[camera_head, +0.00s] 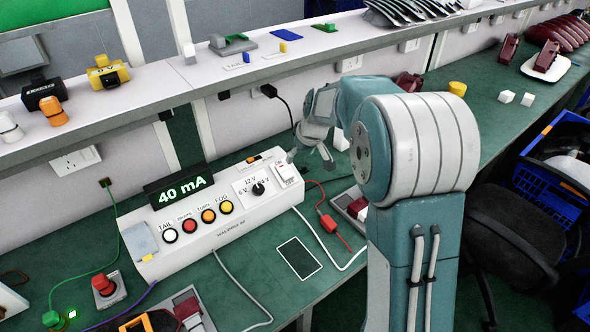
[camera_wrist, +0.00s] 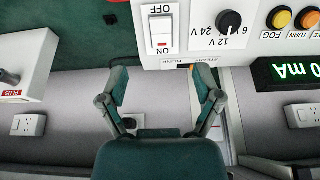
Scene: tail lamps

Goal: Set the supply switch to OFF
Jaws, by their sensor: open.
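The supply switch (camera_head: 286,172) is a white rocker at the right end of the white test box (camera_head: 232,236). It also shows in the wrist view (camera_wrist: 160,34), upside down, with OFF at the top and ON at the bottom. A small red mark shows at its ON end. I cannot tell for sure which end is pressed in. My gripper (camera_head: 312,154) is open and empty just behind and right of the switch in the head view. In the wrist view my gripper (camera_wrist: 162,82) has its fingers spread below the switch, apart from it.
The green display (camera_head: 184,189) reads 40 mA. A black voltage knob (camera_head: 258,189) and a row of coloured buttons (camera_head: 208,215) sit left of the switch. A shelf (camera_head: 150,90) runs behind. A red probe cable (camera_head: 328,222) lies right of the box.

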